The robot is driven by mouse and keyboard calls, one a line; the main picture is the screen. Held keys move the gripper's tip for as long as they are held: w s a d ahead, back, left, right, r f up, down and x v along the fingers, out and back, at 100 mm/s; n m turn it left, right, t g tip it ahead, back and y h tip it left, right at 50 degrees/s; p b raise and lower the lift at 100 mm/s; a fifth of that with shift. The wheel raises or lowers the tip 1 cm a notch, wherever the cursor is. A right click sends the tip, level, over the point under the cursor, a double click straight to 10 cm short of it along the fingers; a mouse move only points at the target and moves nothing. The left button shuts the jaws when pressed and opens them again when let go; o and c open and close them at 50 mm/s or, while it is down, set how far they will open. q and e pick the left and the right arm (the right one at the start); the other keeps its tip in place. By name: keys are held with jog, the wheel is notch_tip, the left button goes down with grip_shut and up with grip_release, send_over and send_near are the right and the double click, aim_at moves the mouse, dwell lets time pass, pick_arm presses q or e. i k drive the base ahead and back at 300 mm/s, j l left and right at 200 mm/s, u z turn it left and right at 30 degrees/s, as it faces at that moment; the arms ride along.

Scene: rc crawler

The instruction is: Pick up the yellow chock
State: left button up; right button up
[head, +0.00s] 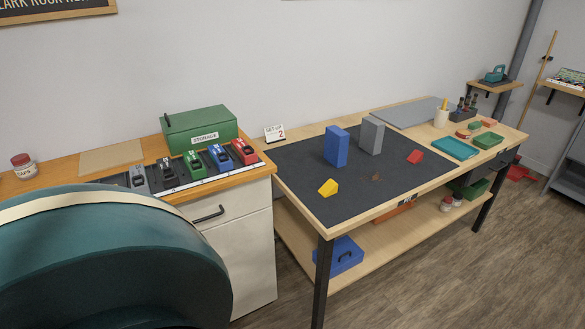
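The yellow chock (328,188) is a small wedge-shaped block. It rests on the dark mat (375,190) near the mat's front left part, on the wooden workbench. Nothing covers it and no gripper is near it. Neither my left nor my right gripper shows in the head view.
A blue block (336,147) and a grey block (371,136) stand upright behind the chock. A red wedge (414,157) lies to the right. A card (275,133) stands at the mat's back left. A cabinet with several model vehicles and a green storage box (199,131) adjoins at left. A large teal rounded form (110,260) fills the lower left.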

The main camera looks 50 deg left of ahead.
aim_at(330, 188)
jog(key=u, duration=1.25)
